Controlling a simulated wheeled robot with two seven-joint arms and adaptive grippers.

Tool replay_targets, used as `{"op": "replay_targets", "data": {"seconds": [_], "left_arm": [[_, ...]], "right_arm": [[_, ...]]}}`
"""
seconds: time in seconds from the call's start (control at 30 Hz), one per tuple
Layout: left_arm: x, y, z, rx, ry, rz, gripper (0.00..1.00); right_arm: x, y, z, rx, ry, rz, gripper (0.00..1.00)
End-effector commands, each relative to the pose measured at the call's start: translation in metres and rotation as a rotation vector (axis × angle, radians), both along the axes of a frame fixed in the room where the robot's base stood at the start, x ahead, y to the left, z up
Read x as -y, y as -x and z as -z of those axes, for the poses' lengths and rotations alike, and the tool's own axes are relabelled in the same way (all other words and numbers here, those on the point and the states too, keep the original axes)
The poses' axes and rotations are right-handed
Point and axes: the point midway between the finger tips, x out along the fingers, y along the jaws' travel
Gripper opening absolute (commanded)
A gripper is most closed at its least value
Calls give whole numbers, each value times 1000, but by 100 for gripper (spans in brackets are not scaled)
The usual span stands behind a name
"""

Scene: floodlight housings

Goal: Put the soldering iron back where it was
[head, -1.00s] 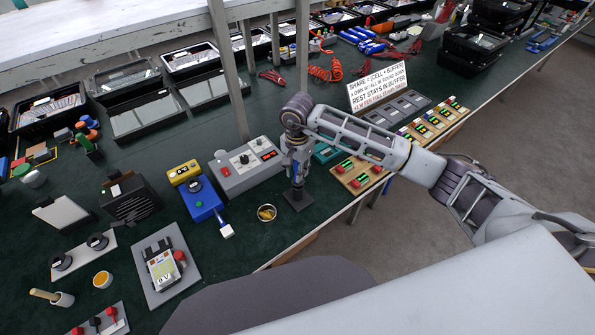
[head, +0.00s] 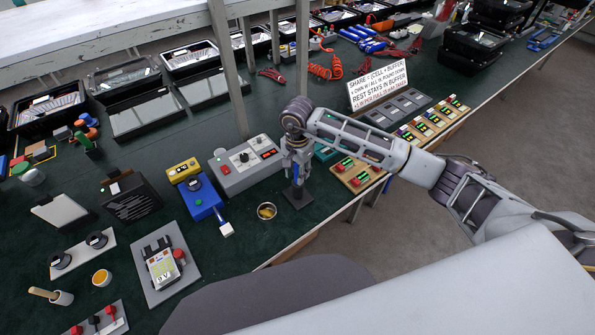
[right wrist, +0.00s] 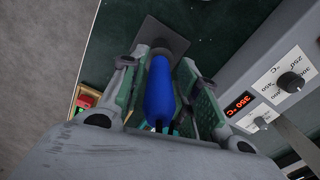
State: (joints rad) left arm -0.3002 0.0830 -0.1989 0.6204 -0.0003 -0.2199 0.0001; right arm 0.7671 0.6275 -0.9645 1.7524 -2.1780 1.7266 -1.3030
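The soldering iron (right wrist: 160,92) has a blue handle and is upright between the fingers of my right gripper (right wrist: 163,62). In the right wrist view narrow gaps seem to show on both sides of the handle, so the fingers look parted around it. In the head view my right gripper (head: 297,172) points down over a dark square stand base (head: 299,198). The base also shows in the right wrist view (right wrist: 180,38). The iron's tip and how it sits in the stand are hidden. My left gripper is out of view.
A grey soldering station (head: 246,166) with dials and a red display stands just left of the gripper. A round tin (head: 266,211) and a blue device (head: 201,198) lie further left. A board with red switches (head: 357,172) is close on the right. The table's front edge is near.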

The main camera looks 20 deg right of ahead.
Motion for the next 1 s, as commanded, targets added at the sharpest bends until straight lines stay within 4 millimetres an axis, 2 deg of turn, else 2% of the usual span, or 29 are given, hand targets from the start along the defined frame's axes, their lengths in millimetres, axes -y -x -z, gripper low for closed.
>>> {"op": "replay_targets", "data": {"seconds": [0.67,0.73,1.0], "left_arm": [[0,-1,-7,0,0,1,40],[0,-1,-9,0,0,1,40],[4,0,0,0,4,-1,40]], "right_arm": [[0,0,-6,-1,-1,1,43],[0,0,-9,-1,-1,1,43],[0,-1,-42,3,-1,0,43]]}}
